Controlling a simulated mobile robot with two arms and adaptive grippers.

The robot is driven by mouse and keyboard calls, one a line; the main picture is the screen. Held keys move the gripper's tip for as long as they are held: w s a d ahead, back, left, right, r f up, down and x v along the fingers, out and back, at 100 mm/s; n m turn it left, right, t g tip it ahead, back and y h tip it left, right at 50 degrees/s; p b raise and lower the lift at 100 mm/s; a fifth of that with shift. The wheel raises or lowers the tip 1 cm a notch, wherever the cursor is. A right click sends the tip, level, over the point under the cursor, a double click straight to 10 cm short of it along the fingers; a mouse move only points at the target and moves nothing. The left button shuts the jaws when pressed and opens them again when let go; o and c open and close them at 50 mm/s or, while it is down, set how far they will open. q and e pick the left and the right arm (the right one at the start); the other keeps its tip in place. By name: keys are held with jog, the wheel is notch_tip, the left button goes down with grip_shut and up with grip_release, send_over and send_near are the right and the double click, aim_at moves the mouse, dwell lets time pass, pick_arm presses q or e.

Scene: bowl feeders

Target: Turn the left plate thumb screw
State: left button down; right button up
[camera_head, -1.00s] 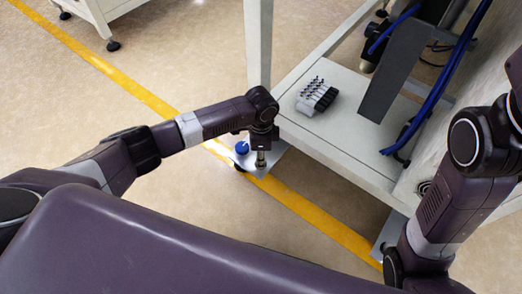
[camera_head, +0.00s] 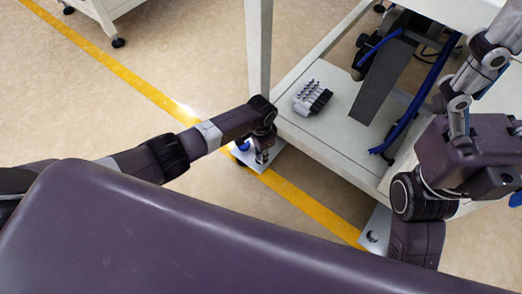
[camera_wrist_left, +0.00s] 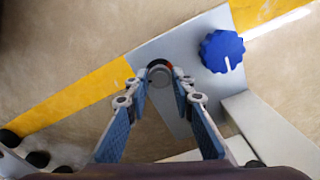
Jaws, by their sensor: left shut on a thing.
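A pale metal plate (camera_wrist_left: 190,48) lies on the floor at the foot of the bench, and it also shows in the head view (camera_head: 270,163). A blue ribbed knob (camera_wrist_left: 222,50) with a white mark stands on it. A small round grey piece (camera_wrist_left: 159,74) with a red edge is beside the knob, apart from it. My left gripper (camera_wrist_left: 163,76) points down and is shut on this grey piece. In the head view my left gripper (camera_head: 263,157) is over the plate, just right of the blue knob (camera_head: 242,145). My right arm is at the right edge; its fingertips cannot be made out.
A bench leg (camera_head: 258,50) rises right behind my left wrist. The bench's lower shelf (camera_head: 325,137) holds a grey-black block with several pins (camera_head: 311,98). Blue hoses (camera_head: 420,95) hang at the right. A second plate (camera_head: 377,222) is at the front right. Yellow tape (camera_head: 305,205) crosses the open floor.

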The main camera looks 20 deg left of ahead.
pick_arm(q)
jog(key=shift+n+p, duration=0.3)
jog(key=shift+n, duration=0.3)
jog(key=c, duration=1.7)
grip_release()
jog(key=shift+o, duration=0.2)
notch_tip(320, 180, up, 12)
